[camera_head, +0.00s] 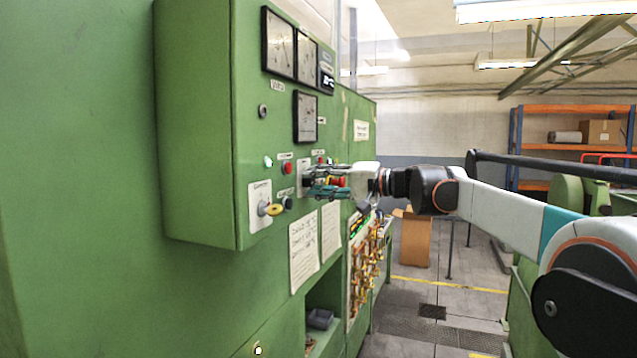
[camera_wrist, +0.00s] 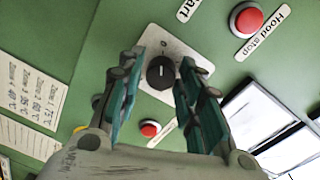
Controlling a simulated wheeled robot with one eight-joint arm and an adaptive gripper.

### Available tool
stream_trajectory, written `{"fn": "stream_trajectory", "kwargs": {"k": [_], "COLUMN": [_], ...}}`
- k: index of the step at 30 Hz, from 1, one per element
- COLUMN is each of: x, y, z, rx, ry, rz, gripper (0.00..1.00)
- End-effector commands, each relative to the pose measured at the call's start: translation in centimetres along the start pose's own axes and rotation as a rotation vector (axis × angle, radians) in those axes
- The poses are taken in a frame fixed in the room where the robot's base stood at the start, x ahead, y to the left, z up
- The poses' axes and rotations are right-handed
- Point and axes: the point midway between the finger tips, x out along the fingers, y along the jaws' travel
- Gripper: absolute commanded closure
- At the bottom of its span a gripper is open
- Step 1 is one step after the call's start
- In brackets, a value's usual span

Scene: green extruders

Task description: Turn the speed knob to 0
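A round black knob (camera_wrist: 160,72) with a white pointer line sits on a pale square plate on the green panel. Its scale cannot be read here. In the wrist view my gripper (camera_wrist: 160,55) is open, with one teal finger on either side of the knob. Whether the fingers touch it cannot be told. In the head view my gripper (camera_head: 316,182) reaches the panel from the right, in front of the pale plate (camera_head: 306,176), and the knob itself is mostly hidden.
A red button (camera_wrist: 247,19) labelled "Hood stop" and another red button (camera_wrist: 150,129) are near the knob. A yellow-handled switch (camera_head: 270,209) is on the panel's left. Gauges (camera_head: 278,44) are above. Open floor (camera_head: 440,300) lies right of the cabinet.

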Motion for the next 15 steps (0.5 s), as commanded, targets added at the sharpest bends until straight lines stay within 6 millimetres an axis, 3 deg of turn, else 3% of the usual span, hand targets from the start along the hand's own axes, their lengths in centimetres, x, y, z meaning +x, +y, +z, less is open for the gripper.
{"fn": "stream_trajectory", "kwargs": {"k": [11, 15], "x": [-0.1, -1.2], "y": [-0.1, -0.1], "z": [-0.1, -0.1], "rx": [0.002, 0.002], "ry": [0.002, 0.004], "rz": [-0.002, -0.002], "gripper": [0.53, 0.53]}}
